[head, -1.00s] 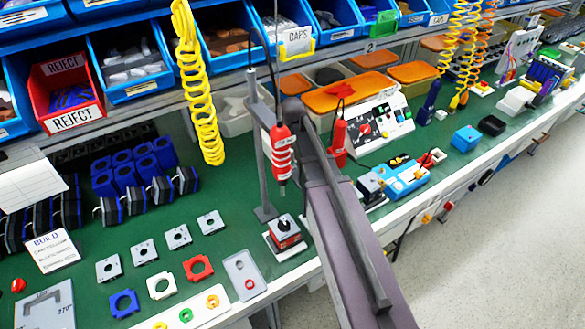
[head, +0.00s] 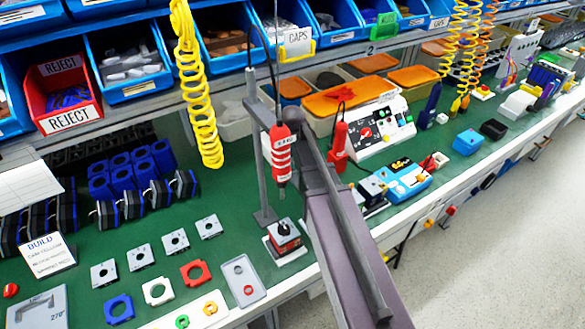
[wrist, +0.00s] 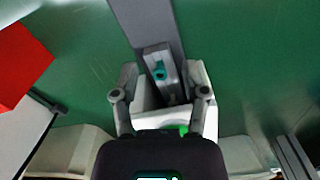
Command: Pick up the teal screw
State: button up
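The teal screw (wrist: 160,72) shows in the wrist view as a small teal piece on a grey narrow block (wrist: 164,60). My gripper (wrist: 160,94) is open, with one finger on each side of the block. The screw lies between and slightly beyond the fingertips in the picture. I cannot tell how far above it the fingers are, and no contact shows. In the head view my arm hides the gripper, and I cannot make out the teal screw there.
In the wrist view a red box (wrist: 20,65) is at left and a grey strip (wrist: 148,20) runs behind the block. In the head view a red hanging screwdriver (head: 281,155) is beside my arm. An orange-lidded container (head: 350,98) and a control panel (head: 374,132) stand behind it.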

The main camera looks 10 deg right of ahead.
aim_at(292, 166)
grip_shut()
jog(key=shift+r, duration=0.15)
notch_tip(292, 166, up, 3)
jog(key=p, duration=0.3)
jog(key=shift+r+p, duration=0.15)
jog(key=shift+p, duration=0.15)
jog(key=shift+s+d+r, duration=0.1)
jog(key=shift+s+r, duration=0.1)
jog(key=shift+s, duration=0.1)
jog(key=s+d, duration=0.1)
jog(key=s, duration=0.4)
jog(key=s+d+p, duration=0.1)
jog(key=s+d, duration=0.1)
jog(key=s, duration=0.2)
jog(key=s+d+r, duration=0.1)
jog(key=s, duration=0.4)
jog(key=shift+s+d, duration=0.3)
jog(key=shift+d, duration=0.1)
jog(key=shift+r+p, duration=0.15)
jog(key=shift+p, duration=0.25)
jog(key=shift+r+p, duration=1.35)
